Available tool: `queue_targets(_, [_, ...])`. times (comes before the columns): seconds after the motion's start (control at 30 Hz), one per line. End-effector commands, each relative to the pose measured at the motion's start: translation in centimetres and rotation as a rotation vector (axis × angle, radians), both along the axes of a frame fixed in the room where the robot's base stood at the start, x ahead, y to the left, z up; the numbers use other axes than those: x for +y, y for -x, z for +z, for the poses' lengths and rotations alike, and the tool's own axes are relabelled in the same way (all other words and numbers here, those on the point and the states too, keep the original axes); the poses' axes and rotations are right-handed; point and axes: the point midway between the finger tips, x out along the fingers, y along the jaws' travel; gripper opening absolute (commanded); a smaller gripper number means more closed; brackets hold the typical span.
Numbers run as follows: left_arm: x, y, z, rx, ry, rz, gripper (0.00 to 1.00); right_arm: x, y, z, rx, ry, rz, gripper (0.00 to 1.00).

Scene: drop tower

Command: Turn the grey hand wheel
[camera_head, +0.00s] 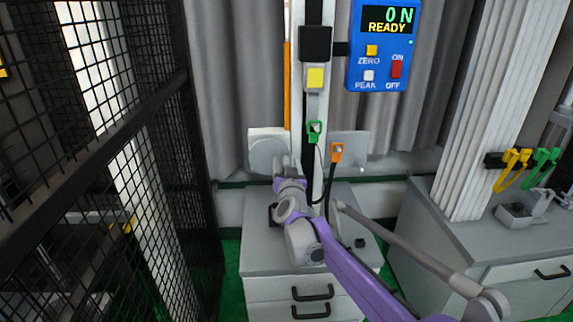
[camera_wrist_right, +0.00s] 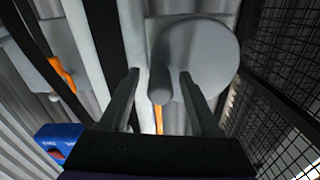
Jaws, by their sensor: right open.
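The grey hand wheel (camera_head: 264,153) is a round disc at the left of the post in the head view, partly hidden behind my right gripper (camera_head: 285,166). In the right wrist view the wheel (camera_wrist_right: 208,58) is large, with a rounded grey handle (camera_wrist_right: 160,84) sticking out toward the camera. My right gripper (camera_wrist_right: 162,98) is open, with one finger on each side of this handle. A gap shows between the handle and each finger. My left gripper is in neither view.
A blue force meter (camera_head: 382,45) reading "0 N READY" hangs at upper right. A green clip (camera_head: 314,132) and an orange clip (camera_head: 337,152) are right of the wheel. A black mesh cage (camera_head: 150,130) stands close on the left. A grey cabinet (camera_head: 262,262) is below.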

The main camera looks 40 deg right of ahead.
Motion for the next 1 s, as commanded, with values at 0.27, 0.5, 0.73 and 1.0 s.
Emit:
queue_targets(0.27, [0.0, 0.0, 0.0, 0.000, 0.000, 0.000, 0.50, 1.8, 2.9, 0.0, -0.001, -0.001, 0.001, 0.63])
queue_targets(0.5, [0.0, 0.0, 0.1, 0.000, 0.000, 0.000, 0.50, 4.3, 7.0, -0.1, 0.000, -0.001, 0.001, 0.63])
queue_targets(0.73, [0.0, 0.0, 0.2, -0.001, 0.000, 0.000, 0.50, 5.5, 9.0, -0.1, 0.000, 0.000, 0.000, 0.63])
queue_targets(1.0, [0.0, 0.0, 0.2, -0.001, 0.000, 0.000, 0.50, 5.6, 9.2, -0.1, 0.000, 0.000, 0.000, 0.63])
